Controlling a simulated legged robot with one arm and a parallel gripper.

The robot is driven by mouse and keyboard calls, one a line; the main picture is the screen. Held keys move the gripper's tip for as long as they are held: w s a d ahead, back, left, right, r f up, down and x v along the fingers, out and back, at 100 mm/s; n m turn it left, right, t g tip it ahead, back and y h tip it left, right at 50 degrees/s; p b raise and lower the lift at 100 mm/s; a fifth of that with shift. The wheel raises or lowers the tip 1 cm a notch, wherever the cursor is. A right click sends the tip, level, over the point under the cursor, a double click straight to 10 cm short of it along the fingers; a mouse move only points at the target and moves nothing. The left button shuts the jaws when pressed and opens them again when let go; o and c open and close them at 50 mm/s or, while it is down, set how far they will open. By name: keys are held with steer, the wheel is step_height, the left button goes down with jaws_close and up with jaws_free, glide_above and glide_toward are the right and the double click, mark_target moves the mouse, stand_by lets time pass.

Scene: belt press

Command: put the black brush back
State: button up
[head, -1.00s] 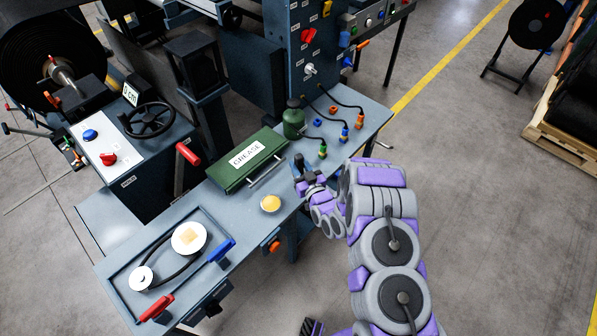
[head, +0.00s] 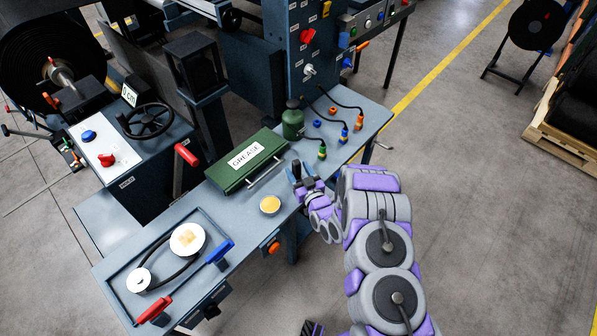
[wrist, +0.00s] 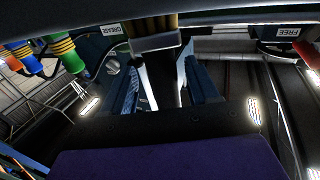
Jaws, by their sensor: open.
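My gripper (head: 299,172) is above the right half of the blue-grey bench, just right of the green grease box (head: 247,162). Its dark fingers are open. In the wrist view, the gripper (wrist: 163,75) has a dark block with tan stripes (wrist: 152,34) beyond its fingers; I cannot tell whether this is the black brush. I cannot pick out the black brush for certain in the head view. A red-handled tool (head: 154,309) and a blue-handled tool (head: 219,252) lie at the bench's left end.
A round tin with yellow contents (head: 270,204) stands near the bench's front edge. A green bottle (head: 293,121) and several coloured cable plugs are behind my gripper. A tray (head: 118,279) at left holds a belt and two white discs.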

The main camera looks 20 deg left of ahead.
steer(key=p+v, duration=0.2)
steer(key=v, duration=0.9)
steer(key=shift+s+d+p, duration=0.2)
steer(key=shift+s+p, duration=0.15)
